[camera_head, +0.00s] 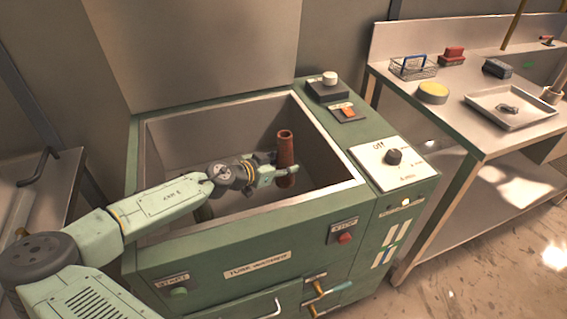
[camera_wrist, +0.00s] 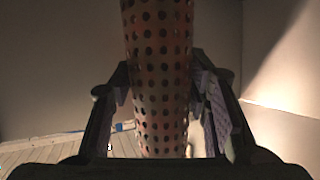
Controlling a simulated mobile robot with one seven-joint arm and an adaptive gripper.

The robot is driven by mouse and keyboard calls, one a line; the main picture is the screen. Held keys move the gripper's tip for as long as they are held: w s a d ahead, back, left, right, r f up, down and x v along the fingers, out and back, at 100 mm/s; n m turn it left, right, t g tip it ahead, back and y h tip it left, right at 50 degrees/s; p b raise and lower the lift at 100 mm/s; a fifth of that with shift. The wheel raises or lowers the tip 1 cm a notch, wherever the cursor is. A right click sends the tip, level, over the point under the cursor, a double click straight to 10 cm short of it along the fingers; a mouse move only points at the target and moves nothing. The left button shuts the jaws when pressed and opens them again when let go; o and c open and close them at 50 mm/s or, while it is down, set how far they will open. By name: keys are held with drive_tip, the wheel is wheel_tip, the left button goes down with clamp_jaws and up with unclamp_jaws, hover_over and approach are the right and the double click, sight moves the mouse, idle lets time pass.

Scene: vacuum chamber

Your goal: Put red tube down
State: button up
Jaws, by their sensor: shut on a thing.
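The red tube (camera_head: 285,150) stands roughly upright inside the open basin of the green tube washer (camera_head: 260,259). In the wrist view the tube (camera_wrist: 158,60) is covered with dark round holes and runs down between my fingers. My gripper (camera_head: 286,172) is shut on the tube's lower part; it also shows in the wrist view (camera_wrist: 160,110) with a finger on each side. The tube's bottom end is partly hidden, and I cannot tell whether it touches the basin floor.
The basin rim (camera_head: 343,192) surrounds my gripper. A control panel with a dial (camera_head: 394,157) is at the right. A metal table (camera_head: 450,116) beyond holds a wire basket (camera_head: 413,68), a yellow round thing (camera_head: 433,90) and a tray (camera_head: 512,112). The basin has free room around the tube.

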drive_tip(key=shift+f, duration=0.6)
drive_tip(key=o, duration=1.2)
drive_tip(key=shift+c, duration=0.2)
drive_tip(key=shift+r, duration=0.65)
drive_tip(key=b+v, duration=0.4)
drive_tip(key=v, duration=0.8)
